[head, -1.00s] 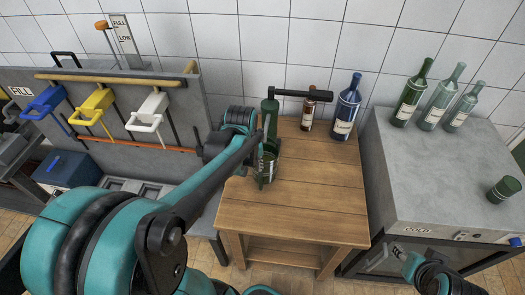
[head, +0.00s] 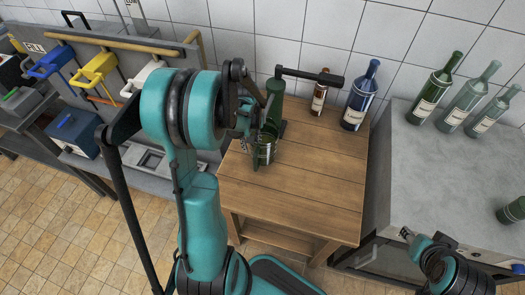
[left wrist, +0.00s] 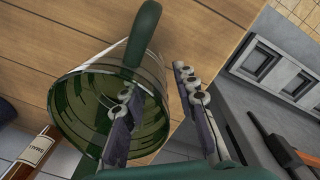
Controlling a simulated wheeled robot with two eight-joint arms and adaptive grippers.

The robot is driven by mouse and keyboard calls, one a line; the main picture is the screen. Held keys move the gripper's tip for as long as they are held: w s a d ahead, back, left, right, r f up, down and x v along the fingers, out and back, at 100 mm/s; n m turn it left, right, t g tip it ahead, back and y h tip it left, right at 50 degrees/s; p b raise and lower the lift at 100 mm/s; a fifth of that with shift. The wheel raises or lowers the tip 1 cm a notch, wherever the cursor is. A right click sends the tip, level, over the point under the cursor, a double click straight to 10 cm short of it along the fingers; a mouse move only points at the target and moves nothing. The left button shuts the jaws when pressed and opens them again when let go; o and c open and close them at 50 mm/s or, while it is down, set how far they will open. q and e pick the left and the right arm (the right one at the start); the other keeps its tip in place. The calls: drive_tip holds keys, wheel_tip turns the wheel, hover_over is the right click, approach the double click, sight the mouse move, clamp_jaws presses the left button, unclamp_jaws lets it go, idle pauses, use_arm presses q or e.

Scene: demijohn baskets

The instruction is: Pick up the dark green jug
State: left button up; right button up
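The dark green jug (head: 266,153) stands on the wooden table near its left back side, partly hidden by my left gripper in the head view. In the left wrist view the jug (left wrist: 85,105) is see-through green glass with a wide round mouth and a thick green handle (left wrist: 146,35). My left gripper (left wrist: 157,85) is open, one finger over the jug's mouth and the other outside it, near the handle. I cannot tell whether either finger touches the jug. My right gripper (head: 408,236) is low at the right, away from the jug; its fingers are unclear.
A green stand with a black lever (head: 310,76) is close behind the jug. A brown bottle (head: 320,95) and a blue bottle (head: 358,98) stand at the table's back. Several green bottles stand on the grey counter (head: 410,150). The table's front is clear.

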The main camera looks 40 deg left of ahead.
use_arm(q)
drive_tip(key=shift+f, duration=0.5)
drive_tip(key=shift+r, duration=0.1)
clamp_jaws()
drive_tip(key=shift+r, duration=0.1)
drive_tip(key=shift+r+p, duration=0.5)
drive_tip(key=shift+r, duration=0.15)
wheel_tip(320, 180, up, 2)
drive_tip(key=shift+r+p, duration=0.25)
drive_tip(key=shift+p, duration=0.45)
drive_tip(key=s+a+p, duration=0.1)
drive_tip(key=s+a, duration=0.3)
drive_tip(key=s, duration=0.3)
drive_tip(key=s+a+p, duration=0.2)
drive_tip(key=s+a, duration=0.3)
drive_tip(key=s, duration=0.3)
drive_tip(key=shift+s+f, duration=0.25)
drive_tip(key=shift+a, duration=0.1)
